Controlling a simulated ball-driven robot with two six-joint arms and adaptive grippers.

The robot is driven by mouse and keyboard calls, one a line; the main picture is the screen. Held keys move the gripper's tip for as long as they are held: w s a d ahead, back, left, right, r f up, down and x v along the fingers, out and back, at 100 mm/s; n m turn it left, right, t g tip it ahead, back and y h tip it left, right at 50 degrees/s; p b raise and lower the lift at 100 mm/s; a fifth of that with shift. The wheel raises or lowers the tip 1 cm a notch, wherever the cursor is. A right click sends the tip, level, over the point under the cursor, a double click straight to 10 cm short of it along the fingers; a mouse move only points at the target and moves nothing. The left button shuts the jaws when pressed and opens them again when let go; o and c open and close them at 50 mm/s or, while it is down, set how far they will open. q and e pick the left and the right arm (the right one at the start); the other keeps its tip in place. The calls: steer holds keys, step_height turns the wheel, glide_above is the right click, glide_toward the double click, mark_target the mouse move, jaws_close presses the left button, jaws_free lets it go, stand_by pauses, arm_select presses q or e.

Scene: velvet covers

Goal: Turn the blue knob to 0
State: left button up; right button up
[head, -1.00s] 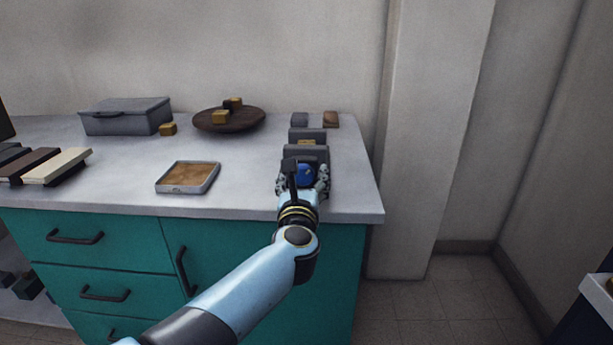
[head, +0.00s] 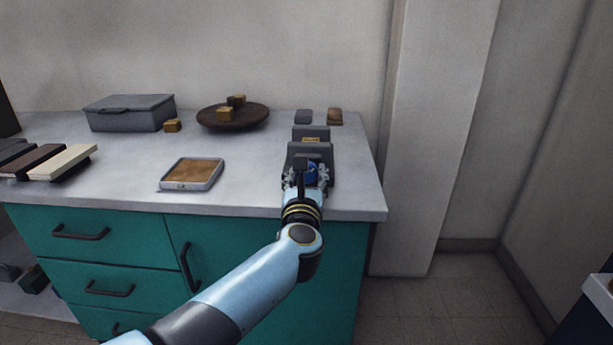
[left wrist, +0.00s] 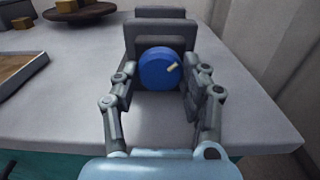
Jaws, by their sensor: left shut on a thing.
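The blue knob (left wrist: 158,69) is a round dial on the front of a dark grey block-shaped device (left wrist: 160,35). A pale pointer mark on the knob aims to the upper right in the left wrist view. My left gripper (left wrist: 160,80) has one finger on each side of the knob and is shut on it. In the head view the knob (head: 311,172) is partly hidden by my left gripper (head: 306,178). No number scale is readable in either view. My right gripper is not in view.
A metal tray with a brown inside (head: 192,186) lies left of the device. A brown round plate with small blocks (head: 232,117) and a grey lidded box (head: 130,113) stand farther back. The counter's right edge is close to the device.

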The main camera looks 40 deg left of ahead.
arm_select(q)
steer(key=m+p, duration=0.2)
steer(key=m, duration=0.5)
steer(key=shift+r+p, duration=0.15)
steer(key=shift+p, duration=0.25)
steer(key=m+p, duration=0.2)
steer(key=m, duration=0.2)
steer(key=shift+m, duration=0.9)
steer(key=shift+p, duration=0.3)
steer(key=o, duration=1.2)
steer(key=shift+s, duration=0.1)
steer(key=shift+c, duration=0.2)
